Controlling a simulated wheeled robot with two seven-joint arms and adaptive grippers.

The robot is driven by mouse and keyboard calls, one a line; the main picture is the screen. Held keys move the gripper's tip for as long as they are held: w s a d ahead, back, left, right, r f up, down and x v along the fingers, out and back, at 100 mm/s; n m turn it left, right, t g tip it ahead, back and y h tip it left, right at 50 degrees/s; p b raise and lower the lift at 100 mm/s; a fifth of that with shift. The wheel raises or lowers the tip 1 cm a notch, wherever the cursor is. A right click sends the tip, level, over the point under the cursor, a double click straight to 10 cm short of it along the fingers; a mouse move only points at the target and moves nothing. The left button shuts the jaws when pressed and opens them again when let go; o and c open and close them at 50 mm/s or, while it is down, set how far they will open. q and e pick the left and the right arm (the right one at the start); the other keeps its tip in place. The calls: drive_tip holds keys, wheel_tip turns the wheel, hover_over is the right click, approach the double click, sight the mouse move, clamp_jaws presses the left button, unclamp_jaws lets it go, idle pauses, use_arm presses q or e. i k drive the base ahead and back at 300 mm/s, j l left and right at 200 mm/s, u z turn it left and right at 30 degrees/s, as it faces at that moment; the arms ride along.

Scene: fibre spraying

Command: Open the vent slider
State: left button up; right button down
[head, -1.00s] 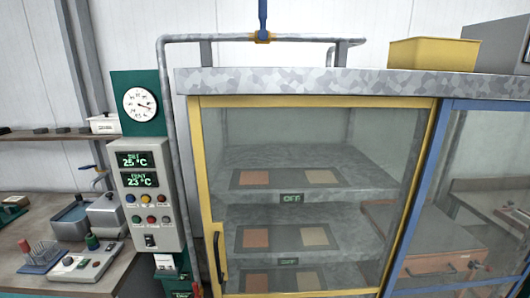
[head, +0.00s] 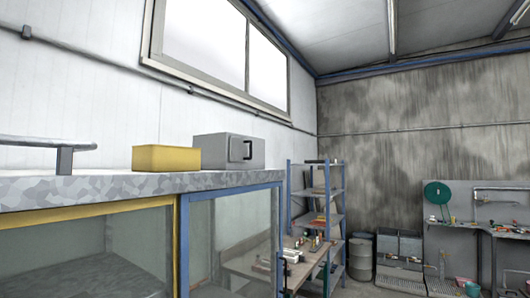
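I cannot make out a vent slider in the head view. The spray cabinet fills the lower left, with its mottled grey top (head: 60,190), a yellow-framed glass front (head: 95,210) and a blue-framed glass front (head: 184,240) to the right. The lower part of the cabinet is cut off by the picture's bottom edge. Neither of my grippers is in view.
A yellow box (head: 165,158) and a grey box with a black handle (head: 222,151) stand on the cabinet top. To the right are a blue shelf rack (head: 289,190), a grey drum (head: 360,260) and a workbench (head: 492,228). A window (head: 215,45) is above.

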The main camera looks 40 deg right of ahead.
sight(237, 150)
drive_tip(key=l+z, duration=0.1)
drive_tip(key=z, duration=1.1)
